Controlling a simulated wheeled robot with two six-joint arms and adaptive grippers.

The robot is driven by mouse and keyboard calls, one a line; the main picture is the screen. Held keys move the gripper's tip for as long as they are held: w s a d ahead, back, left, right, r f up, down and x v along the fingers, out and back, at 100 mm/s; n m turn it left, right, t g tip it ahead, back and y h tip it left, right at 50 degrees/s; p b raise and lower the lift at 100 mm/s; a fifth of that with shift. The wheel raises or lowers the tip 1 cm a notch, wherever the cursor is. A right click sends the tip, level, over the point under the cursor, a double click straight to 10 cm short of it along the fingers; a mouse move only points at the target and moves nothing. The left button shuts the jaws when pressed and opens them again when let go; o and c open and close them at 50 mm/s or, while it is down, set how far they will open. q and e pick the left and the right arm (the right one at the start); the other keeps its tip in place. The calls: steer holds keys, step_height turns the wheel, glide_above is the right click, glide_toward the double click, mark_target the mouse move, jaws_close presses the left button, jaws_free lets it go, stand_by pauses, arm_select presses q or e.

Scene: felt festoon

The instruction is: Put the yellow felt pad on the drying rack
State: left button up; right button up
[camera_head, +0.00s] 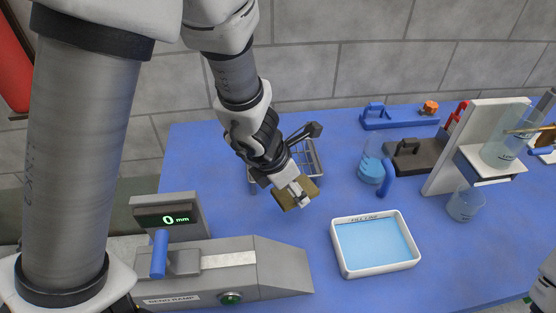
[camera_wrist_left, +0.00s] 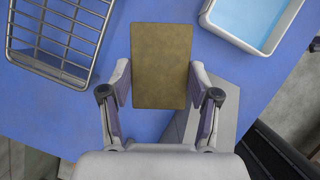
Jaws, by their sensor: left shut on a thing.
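The felt pad (camera_head: 295,196) is a flat, dull brownish-yellow rectangle. My left gripper (camera_head: 297,189) is shut on it and seems to hold it above the blue table. In the left wrist view the pad (camera_wrist_left: 161,62) sits between the two fingers of the gripper (camera_wrist_left: 160,84), one at each long side. The drying rack (camera_head: 318,158) is a grey wire frame just behind the gripper, partly hidden by it. In the left wrist view the rack (camera_wrist_left: 55,68) is at the upper left, apart from the pad and empty where it shows. My right gripper is not seen.
A white tray of light blue liquid (camera_head: 338,262) stands right of the pad. A grey ramp device (camera_head: 270,262) with a "0 mm" display (camera_head: 168,219) is at the front left. A beaker (camera_head: 371,171), blue-handled block (camera_head: 400,122) and white stand (camera_head: 480,120) are at the right.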

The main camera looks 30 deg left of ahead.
arm_select(q)
steer(key=shift+w+d, duration=0.15)
steer(key=shift+w+r, duration=0.15)
steer(key=shift+w, duration=0.05)
steer(key=w+a+p, duration=0.3)
steer(key=p, duration=0.1)
steer(key=w+a+p, duration=0.3)
steer(key=w+p, duration=0.1)
steer(key=w+a+p, duration=0.3)
steer(key=w+p, duration=0.1)
steer(key=shift+a+f, duration=0.15)
steer(key=shift+f, duration=0.25)
steer(key=shift+w+a+f, duration=0.2)
steer(key=shift+w+a+p, duration=0.25)
steer(key=shift+w+p, duration=0.05)
steer(key=shift+p, duration=0.5)
step_height(320, 180, down, 4)
steer(key=b, duration=0.3)
steer(key=shift+f, duration=0.15)
steer(key=shift+w, duration=0.1)
